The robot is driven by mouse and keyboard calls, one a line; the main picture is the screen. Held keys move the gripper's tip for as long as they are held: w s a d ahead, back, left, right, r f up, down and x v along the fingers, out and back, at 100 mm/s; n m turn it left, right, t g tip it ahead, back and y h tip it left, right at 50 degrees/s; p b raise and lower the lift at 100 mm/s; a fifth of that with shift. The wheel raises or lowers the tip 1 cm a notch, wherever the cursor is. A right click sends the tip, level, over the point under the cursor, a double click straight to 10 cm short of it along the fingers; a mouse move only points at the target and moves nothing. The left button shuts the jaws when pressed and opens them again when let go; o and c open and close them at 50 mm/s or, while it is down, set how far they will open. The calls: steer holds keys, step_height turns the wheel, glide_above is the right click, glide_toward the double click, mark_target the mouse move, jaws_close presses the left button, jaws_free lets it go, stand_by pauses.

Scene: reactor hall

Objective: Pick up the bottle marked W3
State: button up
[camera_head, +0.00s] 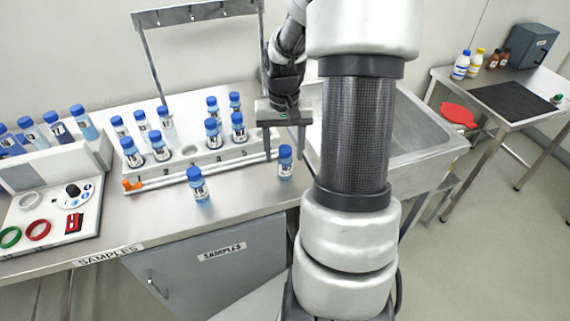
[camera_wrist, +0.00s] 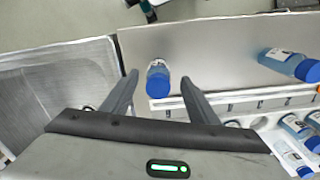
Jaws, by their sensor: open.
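A blue-capped bottle (camera_head: 285,162) stands upright by itself near the front edge of the bench, right of the rack. Its label is too small to read, so I cannot tell if it says W3. My gripper (camera_head: 284,145) is open, pointing down over this bottle. In the wrist view the bottle (camera_wrist: 158,79) shows between the two fingertips, with nothing gripped. A second loose bottle (camera_head: 198,186) stands upright further left; it also shows in the wrist view (camera_wrist: 283,62). Several similar bottles stand in the rack (camera_head: 215,157), their labels unreadable.
A sink (camera_head: 415,135) lies right of the bottle. A sloped holder (camera_head: 35,170) with more bottles and a tray (camera_head: 55,215) of small items are at left. A side table (camera_head: 515,105) at right holds containers. The bench front between the two loose bottles is clear.

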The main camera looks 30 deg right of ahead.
mark_target(285, 163)
step_height(285, 163, down, 5)
steer(key=shift+d+r, duration=0.1)
steer(key=shift+d, duration=0.05)
steer(key=c, duration=1.1)
steer(key=shift+c, duration=0.2)
